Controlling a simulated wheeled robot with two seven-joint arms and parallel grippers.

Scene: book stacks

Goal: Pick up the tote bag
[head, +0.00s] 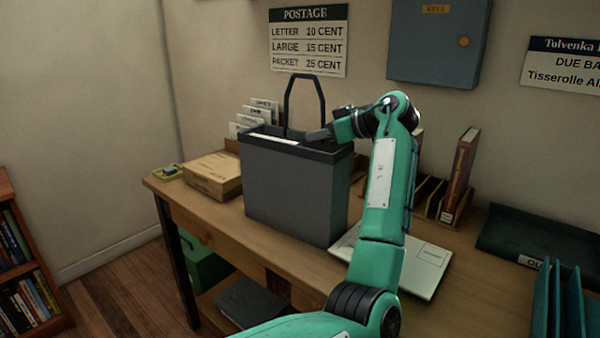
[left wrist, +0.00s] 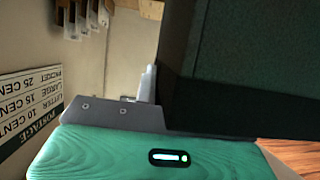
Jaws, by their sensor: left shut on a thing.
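The tote bag (head: 290,190) is a dark grey, boxy, upright bag with a black top band and a black handle loop standing up above it. It is at the wooden table near the middle of the head view; I cannot tell whether its base touches the tabletop. My left gripper (head: 322,134) is at the top rim of the bag, beside the handle loop, and is shut on the bag. In the left wrist view the bag (left wrist: 245,65) fills the upper right as a dark surface, close against a gripper finger. My right gripper is out of view.
The wooden table (head: 215,228) also holds a cardboard parcel (head: 213,174) left of the bag, envelopes (head: 262,110) behind it, and a pale flat item (head: 428,265) at its right. A book rack (head: 432,200) and dark tray (head: 520,236) stand farther right. A bookcase (head: 22,270) is at far left.

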